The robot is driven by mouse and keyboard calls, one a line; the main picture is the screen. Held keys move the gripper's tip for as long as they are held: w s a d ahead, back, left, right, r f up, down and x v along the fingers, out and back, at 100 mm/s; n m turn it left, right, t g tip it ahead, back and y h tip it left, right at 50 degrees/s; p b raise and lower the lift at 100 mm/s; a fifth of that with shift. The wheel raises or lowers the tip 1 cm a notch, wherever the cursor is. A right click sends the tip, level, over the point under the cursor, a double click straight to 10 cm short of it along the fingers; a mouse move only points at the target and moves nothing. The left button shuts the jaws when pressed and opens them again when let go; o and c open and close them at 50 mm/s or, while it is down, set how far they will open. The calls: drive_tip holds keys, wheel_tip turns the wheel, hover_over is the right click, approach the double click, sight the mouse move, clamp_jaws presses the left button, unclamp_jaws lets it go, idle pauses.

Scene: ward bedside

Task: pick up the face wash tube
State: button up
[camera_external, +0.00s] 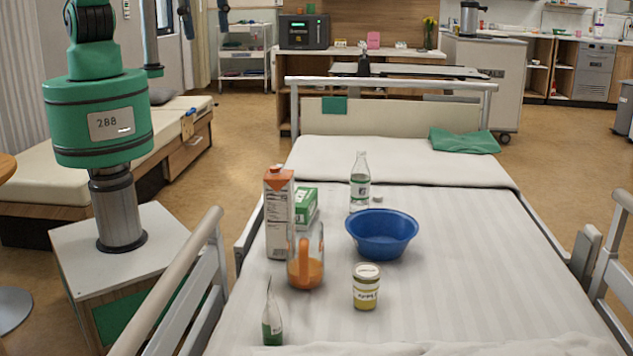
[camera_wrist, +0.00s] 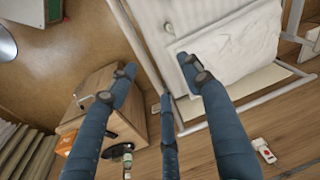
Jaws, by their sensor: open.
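The face wash tube (camera_external: 272,322) appears to be the slim pale tube with a green lower part, narrowing to a thin top. It stands upright at the front left of the bed's striped sheet (camera_external: 455,270), near the bed rail. I cannot make it out in the wrist view. My gripper (camera_wrist: 163,88) shows in the wrist view with its blue fingers spread and nothing between them. It points toward a white pillow or bedding, a wooden cabinet and the floor. In the external view my gripper is out of frame.
A bed rail (camera_external: 170,280) rises at the left. The right side of the sheet is clear.

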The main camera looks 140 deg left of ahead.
drive_tip(key=w+a+f+m+g, duration=0.1)
drive_tip(key=w+f, duration=0.4)
drive_tip(key=f, duration=0.4)
drive_tip(key=w+f+m, duration=0.1)
drive_tip(key=w+f, duration=0.5)
drive_tip(key=f, duration=0.3)
drive_tip(key=m+g, duration=0.1)
approach(270, 294)
drive_tip(key=shift+s+a+f+p, duration=0.3)
drive_tip(key=shift+s+a+f, duration=0.2)
drive_tip(key=shift+s+f, duration=0.35)
drive_tip(key=shift+w+f, duration=0.1)
drive_tip(key=shift+f, duration=0.4)
drive_tip(key=shift+f+b, duration=0.85)
drive_tip(key=shift+f, duration=3.45)
drive_tip(key=shift+f+b, duration=0.85)
drive_tip(key=shift+f, duration=1.75)
